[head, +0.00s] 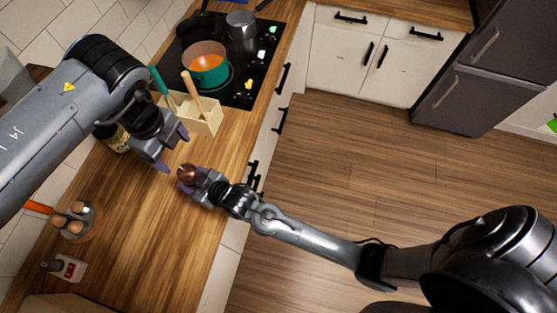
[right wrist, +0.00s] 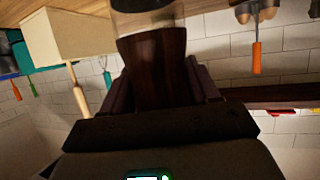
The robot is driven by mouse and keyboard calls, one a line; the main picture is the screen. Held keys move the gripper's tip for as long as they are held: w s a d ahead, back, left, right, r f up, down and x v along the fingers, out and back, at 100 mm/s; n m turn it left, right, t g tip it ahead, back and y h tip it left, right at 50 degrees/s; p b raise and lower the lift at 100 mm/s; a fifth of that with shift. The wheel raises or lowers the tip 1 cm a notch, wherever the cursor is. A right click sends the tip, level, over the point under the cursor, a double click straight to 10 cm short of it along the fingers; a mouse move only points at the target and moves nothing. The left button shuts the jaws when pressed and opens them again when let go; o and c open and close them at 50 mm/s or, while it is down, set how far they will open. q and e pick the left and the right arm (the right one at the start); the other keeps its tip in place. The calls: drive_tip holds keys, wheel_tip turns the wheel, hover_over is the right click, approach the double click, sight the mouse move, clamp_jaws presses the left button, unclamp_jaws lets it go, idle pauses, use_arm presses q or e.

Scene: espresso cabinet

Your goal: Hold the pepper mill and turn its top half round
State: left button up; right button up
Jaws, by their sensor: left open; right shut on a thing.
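The pepper mill (head: 187,172) shows in the head view as a dark brown rounded top over the wooden counter (head: 150,235). My right gripper (head: 192,184) is shut on it. In the right wrist view, which looks upside down, the mill's dark wooden part (right wrist: 155,62) sits between the fingers, with a clear glass part (right wrist: 145,18) beyond it. Whether the mill touches the counter cannot be told. My left gripper (head: 174,149) is open and empty, close to the mill on its upper left side, apart from it.
A wooden utensil box (head: 200,122) stands behind the left gripper, near a jar (head: 118,141) partly hidden by my left arm. An orange-filled pot (head: 206,66) is on the black cooktop (head: 236,90). An egg holder (head: 75,222) is at left.

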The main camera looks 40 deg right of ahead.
use_arm(q)
drive_tip(key=s+d+f+m+h, duration=0.3)
drive_tip(key=s+d+f+m, duration=0.1)
drive_tip(key=d+f+m, duration=0.15)
drive_tip(key=s+d+r+m+h, duration=0.1)
drive_tip(key=s+d+m+h, duration=0.7)
drive_tip(key=s+d+m, duration=0.3)
drive_tip(key=shift+s+d+m, duration=0.35)
drive_tip(key=shift+s+d, duration=1)
drive_tip(key=shift+d, duration=0.2)
drive_tip(key=n+y, duration=1.1)
drive_tip(key=n, duration=0.1)
approach(186, 171)
drive_tip(key=shift+n, duration=0.3)
wheel_tip(186, 171, down, 11)
drive_tip(key=shift+d+r, duration=0.1)
